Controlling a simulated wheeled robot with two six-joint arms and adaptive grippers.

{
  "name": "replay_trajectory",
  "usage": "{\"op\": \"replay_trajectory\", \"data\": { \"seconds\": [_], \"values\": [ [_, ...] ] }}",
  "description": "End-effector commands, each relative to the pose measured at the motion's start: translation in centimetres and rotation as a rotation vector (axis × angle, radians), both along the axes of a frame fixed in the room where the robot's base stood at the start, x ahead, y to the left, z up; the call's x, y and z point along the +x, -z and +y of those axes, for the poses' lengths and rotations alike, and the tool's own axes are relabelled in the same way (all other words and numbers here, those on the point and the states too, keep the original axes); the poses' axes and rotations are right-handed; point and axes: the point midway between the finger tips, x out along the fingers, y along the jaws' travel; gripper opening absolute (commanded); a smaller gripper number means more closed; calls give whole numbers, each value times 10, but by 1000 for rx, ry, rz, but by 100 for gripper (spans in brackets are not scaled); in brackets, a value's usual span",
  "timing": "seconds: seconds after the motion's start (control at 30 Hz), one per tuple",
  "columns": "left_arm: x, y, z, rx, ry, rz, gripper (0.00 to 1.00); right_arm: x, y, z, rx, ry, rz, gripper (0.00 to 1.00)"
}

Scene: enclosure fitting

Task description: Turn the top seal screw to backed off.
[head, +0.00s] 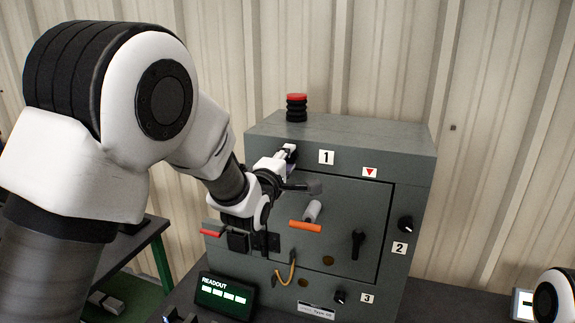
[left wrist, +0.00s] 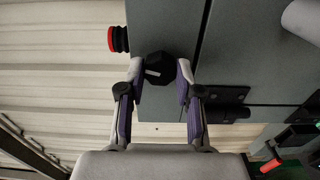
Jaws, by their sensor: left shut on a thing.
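The top seal screw is a black knob with a white mark (left wrist: 158,68) in the left wrist view. It sits at the upper left of the grey enclosure's front (head: 340,132), beside the number 1 label (head: 326,157). My left gripper (head: 290,156) reaches it from the left in the head view. In the left wrist view its two fingertips (left wrist: 160,72) close on either side of the knob. In the head view the fingers mostly hide the knob. My right gripper is not in view.
A red-topped black button (head: 296,107) stands on the enclosure near the gripper. The front has a black handle (head: 357,244), an orange bar (head: 305,226), a knob by label 2 (head: 405,224) and a knob by label 3 (head: 340,297). A readout screen (head: 226,294) stands in front.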

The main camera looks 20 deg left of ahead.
Motion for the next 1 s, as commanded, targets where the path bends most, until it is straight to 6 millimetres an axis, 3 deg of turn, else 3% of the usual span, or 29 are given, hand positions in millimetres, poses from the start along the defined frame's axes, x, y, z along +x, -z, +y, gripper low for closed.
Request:
{"op": "replay_trajectory", "data": {
  "seconds": [0.33, 0.87, 0.9, 0.97, 1.0],
  "values": [
    [0, -1, 1, -168, -1, 3, 0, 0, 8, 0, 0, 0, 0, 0],
    [0, 0, 0, -199, -1, 6, 0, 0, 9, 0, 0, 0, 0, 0],
    [0, 0, 0, -199, -1, 6, 37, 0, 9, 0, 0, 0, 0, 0],
    [0, 0, 0, -198, -1, 6, 59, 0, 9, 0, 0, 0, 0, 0],
    [0, 0, 0, -198, -1, 6, 59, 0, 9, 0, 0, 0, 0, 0]
  ]
}}
